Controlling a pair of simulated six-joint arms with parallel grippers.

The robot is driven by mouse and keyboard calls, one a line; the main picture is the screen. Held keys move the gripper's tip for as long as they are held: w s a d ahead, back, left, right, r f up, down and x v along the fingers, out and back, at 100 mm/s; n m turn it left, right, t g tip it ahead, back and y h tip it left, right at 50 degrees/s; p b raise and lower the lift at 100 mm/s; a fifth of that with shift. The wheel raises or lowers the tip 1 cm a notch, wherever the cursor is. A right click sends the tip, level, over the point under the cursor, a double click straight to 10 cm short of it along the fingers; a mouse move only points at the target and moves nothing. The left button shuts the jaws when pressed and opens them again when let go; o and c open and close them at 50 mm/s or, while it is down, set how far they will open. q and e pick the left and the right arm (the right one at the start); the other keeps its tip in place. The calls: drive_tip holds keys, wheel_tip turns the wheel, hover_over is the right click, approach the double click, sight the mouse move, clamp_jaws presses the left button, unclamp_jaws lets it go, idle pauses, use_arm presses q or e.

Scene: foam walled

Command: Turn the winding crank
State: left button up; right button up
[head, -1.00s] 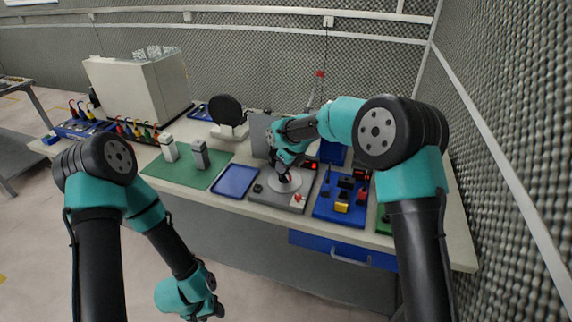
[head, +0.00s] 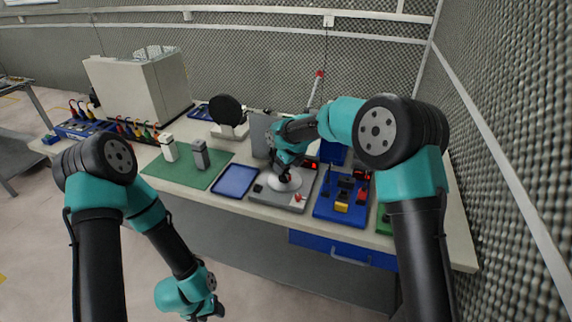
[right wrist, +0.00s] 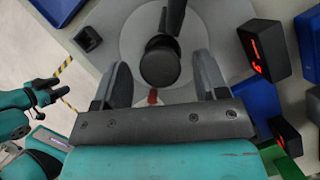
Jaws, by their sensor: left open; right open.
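The winding crank shows in the right wrist view as a black arm with a round black knob (right wrist: 160,66) over a pale grey disc (right wrist: 205,28). In the head view the disc (head: 286,184) sits on a grey base unit (head: 262,195), and my right gripper hides most of the crank. My right gripper (right wrist: 161,80) is open, one finger on each side of the knob, with visible gaps. I cannot tell whether its fingers are down at knob height. My left gripper (head: 206,312) is open and empty, low in front of the table.
A small red digit display (right wrist: 262,50) stands beside the disc. A blue panel with coloured blocks (head: 341,206) is to the right, a blue tray (head: 236,181) to the left. A red-tipped rod (head: 317,86) rises behind.

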drive_tip(key=v, duration=1.7)
drive_tip(key=shift+r, duration=0.2)
